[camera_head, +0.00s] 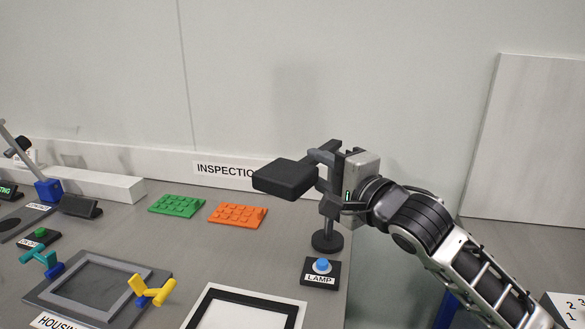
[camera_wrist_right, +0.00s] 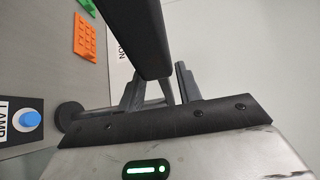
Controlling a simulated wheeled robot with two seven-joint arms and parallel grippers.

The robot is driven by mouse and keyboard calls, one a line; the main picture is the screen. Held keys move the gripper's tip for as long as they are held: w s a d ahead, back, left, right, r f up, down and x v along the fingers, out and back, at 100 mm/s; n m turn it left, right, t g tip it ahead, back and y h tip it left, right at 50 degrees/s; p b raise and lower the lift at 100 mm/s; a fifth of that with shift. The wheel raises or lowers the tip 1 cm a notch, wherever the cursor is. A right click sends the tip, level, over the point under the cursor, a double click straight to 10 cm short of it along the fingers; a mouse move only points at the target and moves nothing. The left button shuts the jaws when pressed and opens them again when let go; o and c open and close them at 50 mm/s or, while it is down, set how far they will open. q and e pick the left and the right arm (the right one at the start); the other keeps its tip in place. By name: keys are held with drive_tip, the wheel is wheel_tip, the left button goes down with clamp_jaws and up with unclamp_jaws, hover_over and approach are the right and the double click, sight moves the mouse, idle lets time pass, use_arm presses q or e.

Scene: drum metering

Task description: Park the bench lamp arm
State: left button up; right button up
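The bench lamp has a dark flat head (camera_head: 287,178), a short arm (camera_head: 322,157) and a round dark base (camera_head: 327,243) near the bench's right end. Its head points left in the head view, and it also shows as a dark bar in the right wrist view (camera_wrist_right: 147,38). My right gripper (camera_head: 331,177) is at the lamp's arm, just right of the head. Its fingers (camera_wrist_right: 158,88) stand apart, with part of the lamp between them. Firm contact cannot be seen. The gripper hides much of the post. My left gripper is out of view.
A blue button on a LAMP plate (camera_head: 319,279) sits in front of the lamp base. Green (camera_head: 177,205) and orange (camera_head: 238,214) studded trays lie left of it. A white-and-black frame (camera_head: 246,303) and a grey housing fixture (camera_head: 92,284) are nearer. A wall stands behind.

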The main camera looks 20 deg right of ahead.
drive_tip(key=shift+w+a, duration=0.1)
drive_tip(key=shift+w, duration=0.4)
clamp_jaws()
